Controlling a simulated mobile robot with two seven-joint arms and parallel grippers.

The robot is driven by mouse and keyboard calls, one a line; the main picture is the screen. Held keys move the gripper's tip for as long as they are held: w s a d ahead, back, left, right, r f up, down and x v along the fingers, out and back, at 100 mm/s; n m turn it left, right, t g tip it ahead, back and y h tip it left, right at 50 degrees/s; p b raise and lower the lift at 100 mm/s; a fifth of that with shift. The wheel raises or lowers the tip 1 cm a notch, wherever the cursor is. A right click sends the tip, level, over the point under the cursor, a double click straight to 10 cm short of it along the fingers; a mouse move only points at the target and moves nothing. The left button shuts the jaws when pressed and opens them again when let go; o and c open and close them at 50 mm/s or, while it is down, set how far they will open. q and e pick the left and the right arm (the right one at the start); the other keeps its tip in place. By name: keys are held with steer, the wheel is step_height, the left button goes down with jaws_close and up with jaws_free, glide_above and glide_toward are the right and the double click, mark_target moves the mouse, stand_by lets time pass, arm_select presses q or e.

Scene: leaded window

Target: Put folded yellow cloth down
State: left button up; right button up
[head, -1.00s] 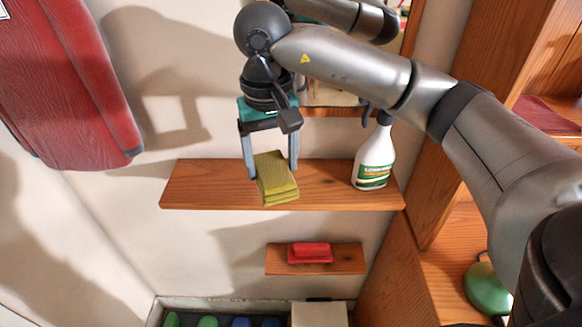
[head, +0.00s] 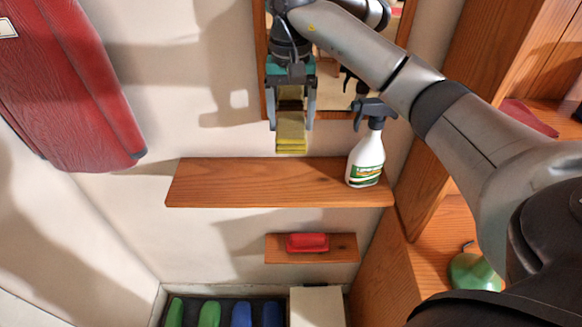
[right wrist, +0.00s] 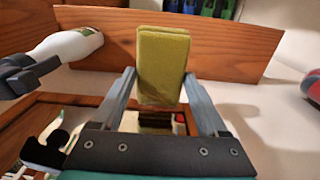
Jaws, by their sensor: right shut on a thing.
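The folded yellow cloth (head: 291,140) is held upright between the fingertips of my right gripper (head: 291,126). The gripper is shut on it. In the head view the cloth shows just above the back edge of the wooden shelf (head: 235,185), in front of a wood-framed pane (head: 262,70). In the right wrist view the cloth (right wrist: 163,62) stands out past both fingertips (right wrist: 160,85), with the shelf board (right wrist: 225,50) behind it. I see no contact between cloth and shelf. My left gripper is not in view.
A white spray bottle (head: 367,158) stands at the shelf's right end. The shelf's left and middle are bare. Below, a small shelf (head: 345,248) bears a red object (head: 307,243). A red padded thing (head: 75,90) hangs at left. A wooden cabinet (head: 440,150) borders the right.

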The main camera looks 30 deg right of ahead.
step_height(320, 180, down, 13)
steer(key=shift+r, duration=0.15)
stand_by(0.4)
steer(key=o, duration=1.1)
step_height(320, 180, up, 12)
stand_by(0.3)
